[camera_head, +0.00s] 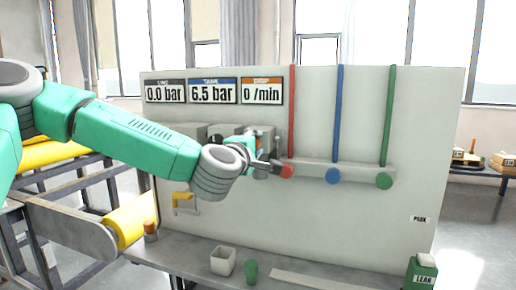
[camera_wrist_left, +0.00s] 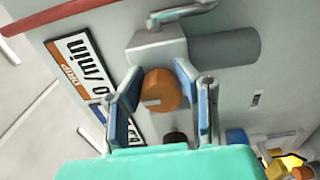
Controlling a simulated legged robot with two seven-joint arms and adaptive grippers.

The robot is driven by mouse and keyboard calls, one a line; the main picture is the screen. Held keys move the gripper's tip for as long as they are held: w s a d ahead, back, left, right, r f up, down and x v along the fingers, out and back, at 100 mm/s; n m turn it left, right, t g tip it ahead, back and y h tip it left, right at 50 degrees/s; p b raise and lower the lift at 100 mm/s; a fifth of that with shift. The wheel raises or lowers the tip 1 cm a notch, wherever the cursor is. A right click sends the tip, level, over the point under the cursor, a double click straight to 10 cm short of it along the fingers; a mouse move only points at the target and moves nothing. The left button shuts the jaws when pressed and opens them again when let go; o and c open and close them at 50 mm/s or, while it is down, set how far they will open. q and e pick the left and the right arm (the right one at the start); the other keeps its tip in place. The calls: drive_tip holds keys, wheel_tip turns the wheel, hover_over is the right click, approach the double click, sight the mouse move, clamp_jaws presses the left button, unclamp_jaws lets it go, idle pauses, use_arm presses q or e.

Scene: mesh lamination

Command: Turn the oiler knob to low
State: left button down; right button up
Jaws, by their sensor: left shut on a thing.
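The oiler knob (camera_wrist_left: 160,90) is a round orange knob with a pale pointer mark, seen close in the left wrist view below a grey block. My left gripper (camera_wrist_left: 158,74) has a blue-padded finger on each side of it and is shut on it. In the head view my left gripper (camera_head: 267,160) reaches the panel under the drip display (camera_head: 262,91), which reads 0 /min. The knob is largely hidden there by the gripper. My right gripper is not in view.
Red (camera_head: 287,171), blue (camera_head: 333,176) and green (camera_head: 384,180) knobs sit on a rail just right of my gripper. A yellow handle (camera_head: 183,200) is at left.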

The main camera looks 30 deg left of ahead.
use_arm(q)
drive_tip(key=shift+s+f, duration=0.1)
drive_tip(key=shift+f, duration=0.4)
drive_tip(key=c, duration=1.2)
unclamp_jaws()
drive_tip(key=shift+s+a, duration=0.1)
drive_tip(key=shift+o, duration=0.2)
drive_tip(key=shift+s+a+r, duration=0.1)
drive_tip(key=shift+a+r, duration=0.1)
drive_tip(key=shift+r, duration=0.05)
drive_tip(key=shift+s, duration=0.1)
drive_tip(key=v, duration=0.7)
drive_tip(key=shift+s, duration=0.1)
drive_tip(key=shift+f, duration=0.1)
